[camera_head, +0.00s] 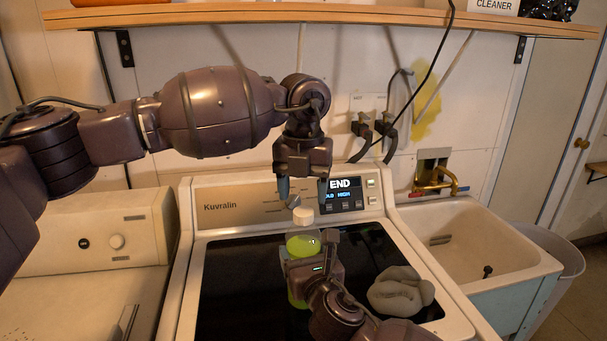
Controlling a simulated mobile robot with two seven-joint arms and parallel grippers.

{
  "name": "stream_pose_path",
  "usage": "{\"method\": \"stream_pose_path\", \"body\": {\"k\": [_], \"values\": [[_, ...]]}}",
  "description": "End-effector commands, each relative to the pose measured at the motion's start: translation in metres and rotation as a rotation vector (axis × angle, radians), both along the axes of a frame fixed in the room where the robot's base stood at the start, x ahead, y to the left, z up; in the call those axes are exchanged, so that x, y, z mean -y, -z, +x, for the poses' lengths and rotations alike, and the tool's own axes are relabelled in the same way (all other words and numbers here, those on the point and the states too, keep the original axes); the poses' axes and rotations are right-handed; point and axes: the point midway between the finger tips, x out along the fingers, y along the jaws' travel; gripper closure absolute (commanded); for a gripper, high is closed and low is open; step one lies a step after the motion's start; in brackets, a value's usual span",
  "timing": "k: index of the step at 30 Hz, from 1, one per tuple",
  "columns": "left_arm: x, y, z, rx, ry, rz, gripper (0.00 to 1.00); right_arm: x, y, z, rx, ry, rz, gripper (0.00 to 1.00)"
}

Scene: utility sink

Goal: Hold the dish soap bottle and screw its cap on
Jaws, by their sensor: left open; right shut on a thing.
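The dish soap bottle (297,244) is clear with yellow-green soap and stands upright on the dark glass top of the washer. My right gripper (312,262) is shut on the bottle's body from the front and hides part of it. The white cap (303,216) shows at the top of the bottle; I cannot tell whether it is threaded on or only resting there. My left gripper (303,192) points down above the cap, with its fingers open on either side and apart from it.
A grey folded cloth or glove-like lump (400,291) lies right of the bottle on the dark top (236,290). The washer's control panel (245,205) rises behind. A utility sink (470,239) is at right, a wooden shelf (330,15) overhead.

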Motion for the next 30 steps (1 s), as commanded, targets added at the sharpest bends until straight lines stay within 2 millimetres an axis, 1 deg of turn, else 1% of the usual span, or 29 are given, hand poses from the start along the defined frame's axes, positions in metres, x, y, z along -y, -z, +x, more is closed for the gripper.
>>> {"method": "stream_pose_path", "body": {"k": [1, 3, 9, 14, 22, 23, 30], "values": [[0.000, 0.008, 0.000, -0.001, 0.000, -0.001, 0.39, 0.000, 0.000, 0.000, -0.001, 0.000, 0.000, 0.91], [0.000, 0.017, 0.000, -0.001, 0.000, -0.001, 0.39, 0.000, 0.000, 0.000, -0.001, 0.000, 0.000, 0.91], [0.000, 0.037, 0.000, 0.000, 0.000, -0.001, 0.39, 0.000, 0.000, 0.000, -0.001, 0.000, 0.000, 0.91], [0.000, 0.043, 0.000, 0.001, 0.001, 0.000, 0.39, 0.000, 0.000, 0.000, -0.001, 0.000, 0.000, 0.91], [0.000, 0.043, 0.000, 0.001, 0.001, -0.001, 0.39, 0.000, 0.000, 0.000, -0.001, 0.000, 0.000, 0.91], [0.000, 0.043, 0.000, 0.001, 0.001, -0.001, 0.42, 0.000, 0.000, 0.000, -0.001, 0.000, 0.000, 0.91], [0.000, 0.043, 0.000, 0.001, 0.001, -0.001, 0.79, 0.000, 0.000, 0.000, -0.001, 0.000, 0.000, 0.91]]}}
